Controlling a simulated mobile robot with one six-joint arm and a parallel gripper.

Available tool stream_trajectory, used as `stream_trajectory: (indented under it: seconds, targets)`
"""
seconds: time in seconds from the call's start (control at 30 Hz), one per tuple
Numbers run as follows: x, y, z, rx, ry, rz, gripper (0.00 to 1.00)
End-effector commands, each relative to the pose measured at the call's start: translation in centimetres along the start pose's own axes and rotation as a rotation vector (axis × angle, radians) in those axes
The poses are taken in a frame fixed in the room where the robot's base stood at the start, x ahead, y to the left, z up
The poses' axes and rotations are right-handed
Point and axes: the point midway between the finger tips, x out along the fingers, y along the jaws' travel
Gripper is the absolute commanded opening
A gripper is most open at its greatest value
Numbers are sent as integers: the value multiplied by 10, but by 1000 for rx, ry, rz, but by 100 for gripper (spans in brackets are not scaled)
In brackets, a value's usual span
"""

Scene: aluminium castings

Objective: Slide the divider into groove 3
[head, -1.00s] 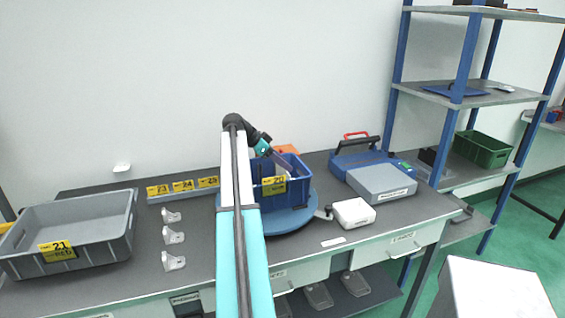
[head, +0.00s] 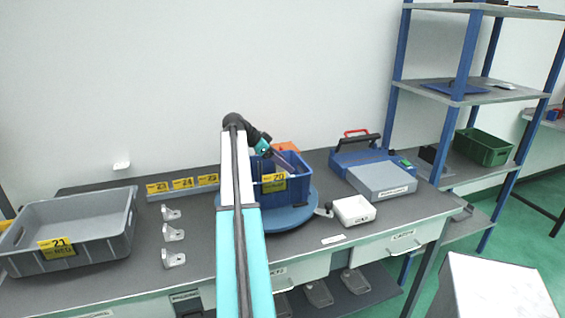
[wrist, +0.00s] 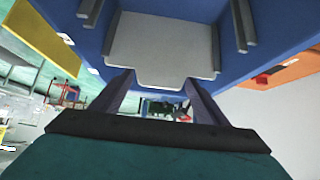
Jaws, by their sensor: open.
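The blue bin (head: 297,185) labelled 20 stands on a round blue turntable (head: 302,214). In the wrist view the bin (wrist: 275,30) shows grey ribs along its inner sides. A light grey panel with a tab, which looks like the divider (wrist: 162,45), lies between those ribs. Which groove it is in cannot be told. My gripper (wrist: 153,100) is open, with one finger to each side below the tab and no clear contact. In the head view my gripper (head: 278,158) is at the bin's top; the divider cannot be made out there.
A grey bin (head: 128,232) labelled 21 is at the left, beside several metal brackets (head: 173,236). Yellow labels (head: 183,184) stand behind. A white box (head: 354,210) and a blue case (head: 352,158) are right of the turntable. Something orange (head: 287,146) is behind the bin.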

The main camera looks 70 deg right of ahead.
Motion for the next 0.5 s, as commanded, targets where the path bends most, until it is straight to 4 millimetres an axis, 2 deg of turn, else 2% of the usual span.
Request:
stream_trajectory:
  seconds: [0.27, 0.5]
  targets:
    - [-8, 0, 1, 0, 0, 0, 68]
    - [-36, -1, 1, 0, 0, -1, 68]
